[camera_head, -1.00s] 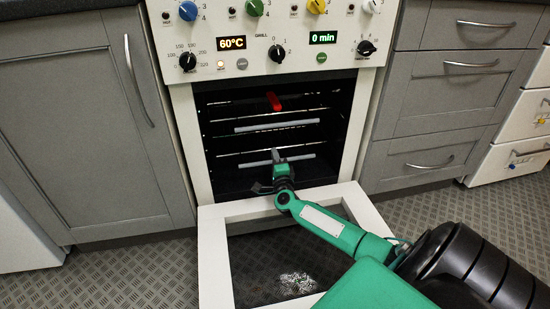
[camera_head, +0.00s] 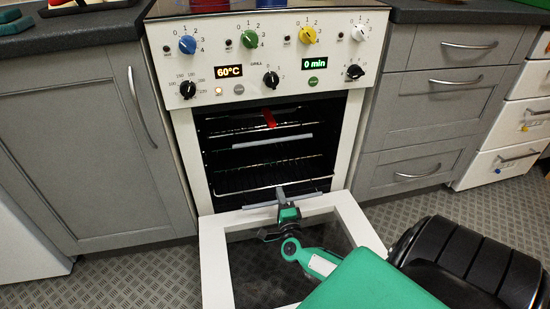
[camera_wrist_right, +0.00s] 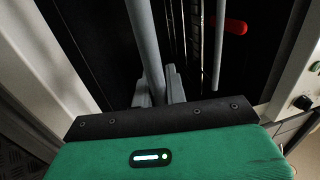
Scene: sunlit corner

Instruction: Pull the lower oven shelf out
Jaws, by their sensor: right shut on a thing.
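The lower oven shelf (camera_head: 240,180) is a wire rack with a grey bar handle (camera_head: 312,196) along its front. It is partly out of the oven cavity, with the handle over the inner edge of the open door. My right gripper (camera_head: 281,196) is shut on the middle of this handle, and its fingers hide part of it. In the right wrist view the handle (camera_wrist_right: 142,35) runs between the fingers (camera_wrist_right: 158,88). My left gripper is not in view.
The upper shelf's grey handle (camera_head: 272,141) stays inside the oven, with a red thing (camera_head: 268,118) above it. The white-framed oven door (camera_head: 215,265) is folded down under my right arm. Closed grey cupboards (camera_head: 80,150) and drawers (camera_head: 425,115) flank the oven.

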